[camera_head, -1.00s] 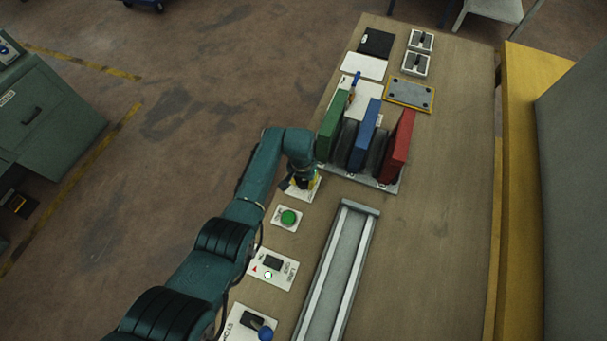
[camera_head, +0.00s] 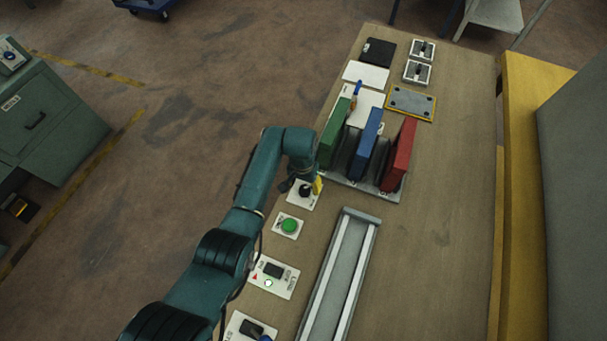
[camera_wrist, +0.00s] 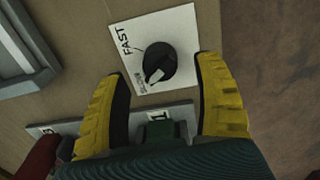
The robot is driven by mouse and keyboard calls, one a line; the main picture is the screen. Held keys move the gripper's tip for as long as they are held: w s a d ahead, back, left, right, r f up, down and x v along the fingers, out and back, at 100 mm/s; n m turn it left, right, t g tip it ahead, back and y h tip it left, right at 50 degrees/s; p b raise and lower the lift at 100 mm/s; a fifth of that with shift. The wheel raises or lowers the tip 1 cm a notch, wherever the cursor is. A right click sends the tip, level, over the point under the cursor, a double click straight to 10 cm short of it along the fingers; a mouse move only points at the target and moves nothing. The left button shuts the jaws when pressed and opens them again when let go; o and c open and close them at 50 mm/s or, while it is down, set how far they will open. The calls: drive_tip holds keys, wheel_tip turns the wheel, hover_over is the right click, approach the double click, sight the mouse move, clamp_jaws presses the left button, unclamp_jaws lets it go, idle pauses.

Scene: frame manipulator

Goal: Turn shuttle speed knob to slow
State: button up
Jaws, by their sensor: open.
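The shuttle speed knob (camera_wrist: 157,64) is a round black knob with a white pointer mark on a white plate (camera_wrist: 182,22). The plate has the word FAST and a smaller, partly unreadable label below it. The white mark sits at the knob's lower left, toward that smaller label. My gripper (camera_wrist: 164,72) is open, its yellow fingers on either side of the knob's lower part; contact cannot be told. In the head view, the knob plate (camera_head: 297,201) lies beside my gripper (camera_head: 313,183), and the dark knob shows just left of a yellow finger.
A green button (camera_head: 289,226) and a switch panel (camera_head: 272,277) lie along the table's left edge. A rack with green (camera_head: 332,135), blue (camera_head: 366,142) and red (camera_head: 398,156) upright panels stands close right of my gripper. A grey rail (camera_head: 340,270) lies below it.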

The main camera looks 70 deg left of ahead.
sight(303, 188)
wheel_tip(303, 188, up, 8)
drive_tip(key=shift+s+r, duration=0.15)
idle(0.6)
